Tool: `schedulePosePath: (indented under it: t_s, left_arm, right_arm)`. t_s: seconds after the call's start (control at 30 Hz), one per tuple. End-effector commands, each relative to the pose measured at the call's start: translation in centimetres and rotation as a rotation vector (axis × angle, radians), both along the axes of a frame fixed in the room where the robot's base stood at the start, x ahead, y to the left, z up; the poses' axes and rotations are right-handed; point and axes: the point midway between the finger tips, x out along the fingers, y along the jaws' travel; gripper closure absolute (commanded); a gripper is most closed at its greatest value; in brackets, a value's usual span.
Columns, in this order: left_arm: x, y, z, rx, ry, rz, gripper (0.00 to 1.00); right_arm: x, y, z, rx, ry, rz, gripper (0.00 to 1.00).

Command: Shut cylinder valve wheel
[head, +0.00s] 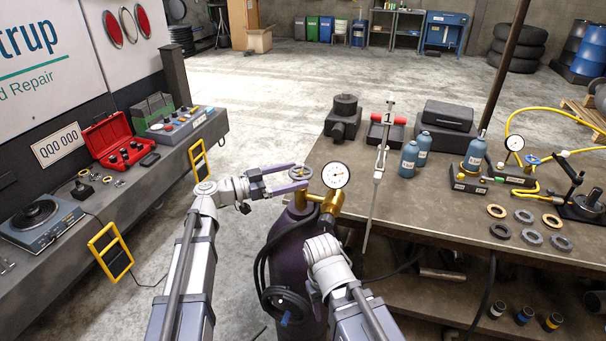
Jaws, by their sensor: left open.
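A purple gas cylinder (290,244) stands upright in front of the workbench. A small valve wheel (300,172) sits at its top, with a brass fitting (327,202) and a white-faced round gauge (335,175) just to the right. My left gripper (297,178) is open and level with the wheel, its two fingers reaching in from the left with their tips at the wheel. I cannot tell whether the fingers touch it. My right arm comes up from the bottom in front of the cylinder; its gripper does not show.
A dark hose (263,275) hangs on the cylinder's left side. The workbench (420,205) on the right carries blue bottles (409,157), rings and a yellow hose. A thin upright metal rod (378,170) stands close right of the gauge. Open floor lies behind.

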Motion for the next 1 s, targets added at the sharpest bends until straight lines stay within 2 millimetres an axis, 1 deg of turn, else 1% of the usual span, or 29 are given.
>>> schedulePosePath:
  t_s: [0.03,0.2,0.33,0.57,0.67,1.0]
  left_arm:
    - [0.3,-0.8,0.0,0.000,0.000,-0.003,0.00]
    - [0.9,-2.3,0.0,0.000,0.000,-0.002,0.00]
    - [1.1,-2.7,0.0,0.000,0.000,-0.001,0.00]
    - [1.1,-2.7,0.0,0.000,0.000,-0.001,0.00]
    - [1.1,-2.8,0.0,0.000,0.000,-0.001,0.09]
    - [1.1,-2.7,0.0,0.000,0.000,-0.001,0.47]
  right_arm:
    - [0.0,0.0,0.0,0.000,0.000,0.000,0.49]
    - [0.0,0.0,0.0,0.000,0.000,0.000,0.49]
    - [0.0,0.0,0.0,0.000,0.000,0.000,0.49]
    - [0.0,0.0,0.0,0.000,0.000,0.000,0.49]
    - [0.0,0.0,0.0,0.000,0.000,0.000,0.49]
    - [0.0,0.0,0.0,0.000,0.000,0.000,0.49]
